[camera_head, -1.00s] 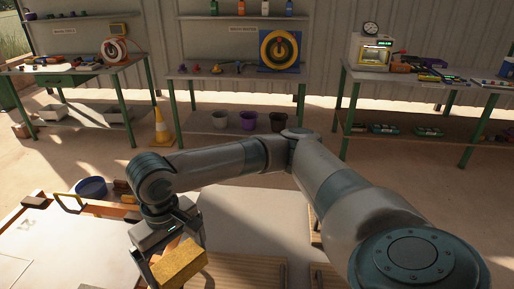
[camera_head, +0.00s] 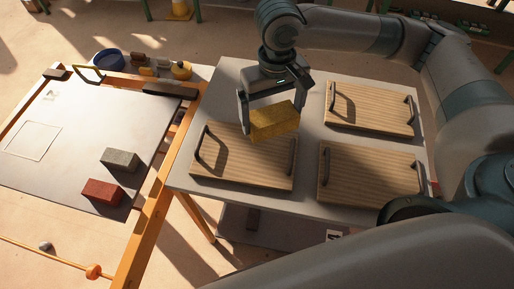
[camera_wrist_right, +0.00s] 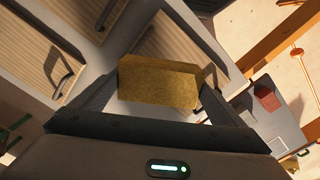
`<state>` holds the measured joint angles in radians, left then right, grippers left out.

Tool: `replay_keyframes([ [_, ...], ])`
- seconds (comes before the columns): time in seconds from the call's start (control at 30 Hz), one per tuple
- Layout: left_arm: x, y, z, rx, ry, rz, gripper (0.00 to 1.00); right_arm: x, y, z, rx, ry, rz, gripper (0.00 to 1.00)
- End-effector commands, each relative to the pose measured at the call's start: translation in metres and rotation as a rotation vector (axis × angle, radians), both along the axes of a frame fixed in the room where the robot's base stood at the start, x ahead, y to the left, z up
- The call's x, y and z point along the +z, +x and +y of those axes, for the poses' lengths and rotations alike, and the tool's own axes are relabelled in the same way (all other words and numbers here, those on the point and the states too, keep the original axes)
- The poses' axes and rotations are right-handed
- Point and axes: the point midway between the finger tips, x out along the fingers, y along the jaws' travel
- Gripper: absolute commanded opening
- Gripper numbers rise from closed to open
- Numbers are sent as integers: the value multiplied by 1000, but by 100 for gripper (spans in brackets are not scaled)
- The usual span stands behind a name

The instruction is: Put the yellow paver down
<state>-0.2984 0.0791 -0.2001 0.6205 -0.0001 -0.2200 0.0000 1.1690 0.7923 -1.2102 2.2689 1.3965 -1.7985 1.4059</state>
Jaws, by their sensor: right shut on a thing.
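The yellow paver (camera_head: 274,121) is a yellow block held between the fingers of my right gripper (camera_head: 273,112). In the head view it hangs above the upper right part of the left wooden tray (camera_head: 225,166), apart from it as far as I can tell. In the right wrist view the paver (camera_wrist_right: 160,82) sits between both fingers, and it hides part of the tray beyond. My left gripper is not in view.
Two more wooden trays with dark handles, one at the back right (camera_head: 372,112) and one at the front right (camera_head: 365,178), stand on the same grey table (camera_head: 310,150). A red block (camera_head: 102,191) and a grey block (camera_head: 119,160) lie on the white board (camera_head: 75,130) at left.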

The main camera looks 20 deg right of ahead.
Motion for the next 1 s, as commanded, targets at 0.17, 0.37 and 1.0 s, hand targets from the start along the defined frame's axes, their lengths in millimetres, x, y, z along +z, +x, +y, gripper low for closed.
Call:
replay_keyframes([
  [0.17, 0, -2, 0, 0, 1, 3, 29, 1, 1, 0, 0, 1, -2, 43],
  [0.37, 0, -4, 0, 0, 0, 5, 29, 1, 1, 0, 0, 1, -2, 43],
  [1.0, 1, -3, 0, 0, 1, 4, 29, -4, -5, 0, 306, 0, -2, 43],
])
